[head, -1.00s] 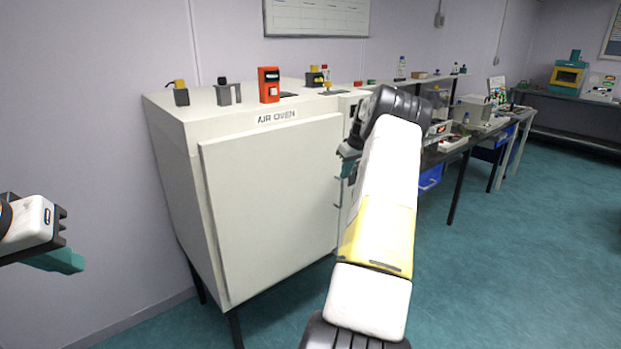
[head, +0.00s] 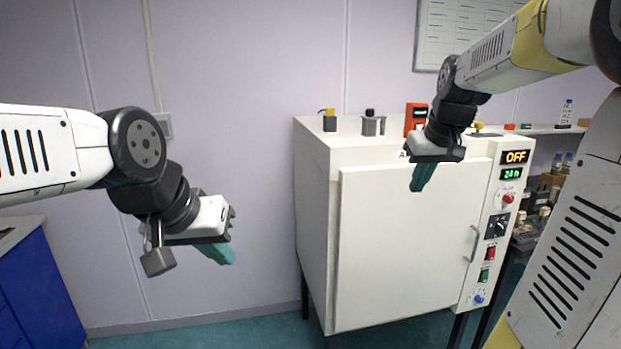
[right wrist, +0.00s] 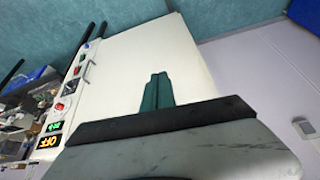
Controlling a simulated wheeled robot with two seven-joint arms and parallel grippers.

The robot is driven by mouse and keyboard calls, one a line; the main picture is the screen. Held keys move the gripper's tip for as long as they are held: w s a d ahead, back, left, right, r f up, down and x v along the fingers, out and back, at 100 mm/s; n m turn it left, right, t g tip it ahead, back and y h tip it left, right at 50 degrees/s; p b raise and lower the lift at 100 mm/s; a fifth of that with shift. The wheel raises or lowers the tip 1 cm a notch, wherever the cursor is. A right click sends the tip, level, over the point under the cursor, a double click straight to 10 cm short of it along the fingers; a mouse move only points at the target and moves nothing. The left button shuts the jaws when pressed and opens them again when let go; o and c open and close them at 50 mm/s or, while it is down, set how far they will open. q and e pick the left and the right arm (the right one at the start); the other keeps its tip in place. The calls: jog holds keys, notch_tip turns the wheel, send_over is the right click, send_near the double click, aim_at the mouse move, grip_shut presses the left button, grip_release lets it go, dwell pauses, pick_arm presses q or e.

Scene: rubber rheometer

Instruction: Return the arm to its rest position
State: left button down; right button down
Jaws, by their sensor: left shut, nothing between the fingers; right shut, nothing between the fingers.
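My left gripper (head: 218,253) hangs at the left of the head view, in front of the bare wall, with its teal fingers together and empty. My right gripper (head: 422,178) is raised in front of the upper part of the air oven (head: 395,250), its teal fingers shut and pointing down. In the right wrist view the closed fingers (right wrist: 157,92) show against the oven's white door. The oven door is closed, and I cannot tell whether the right fingers touch it. The oven's display (head: 515,157) reads OFF.
Several small devices stand on the oven top, including an orange one (head: 415,117). A blue cabinet (head: 40,285) is at the lower left. A shelf with bottles (head: 567,112) is at the right. The wall space between the left gripper and the oven is clear.

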jog(key=s+a+f, duration=0.2)
jog(key=s+a, duration=0.3)
jog(key=s, duration=0.5)
jog(key=s+a+f+y, duration=0.1)
jog(key=s+a, duration=0.3)
jog(key=s, duration=0.6)
jog(key=shift+a+f+m+t+y, duration=0.3)
jog(key=shift+a+f+m+t, duration=0.1)
jog(key=shift+f, duration=0.3)
